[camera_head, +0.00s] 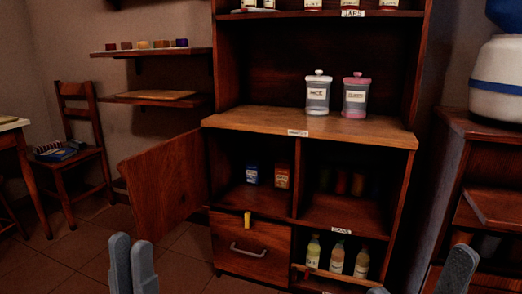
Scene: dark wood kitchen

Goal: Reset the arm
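My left gripper (132,250) shows at the bottom left of the head view. Its two grey fingers point up and stand close side by side, with nothing seen between them. My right gripper (418,272) is at the bottom right, partly cut off by the frame edge. Its fingers are wide apart and nothing shows between them. Both grippers appear in front of the wooden cabinet (346,132) and touch nothing that I can see. The arms behind them are out of view.
The cabinet's left door (167,189) stands open. A drawer (250,263) below looks shut. Two lidded jars (318,94) (355,97) stand on the counter; several bottles (336,258) stand low down. A chair (83,140) is at left, a water dispenser (497,75) at right.

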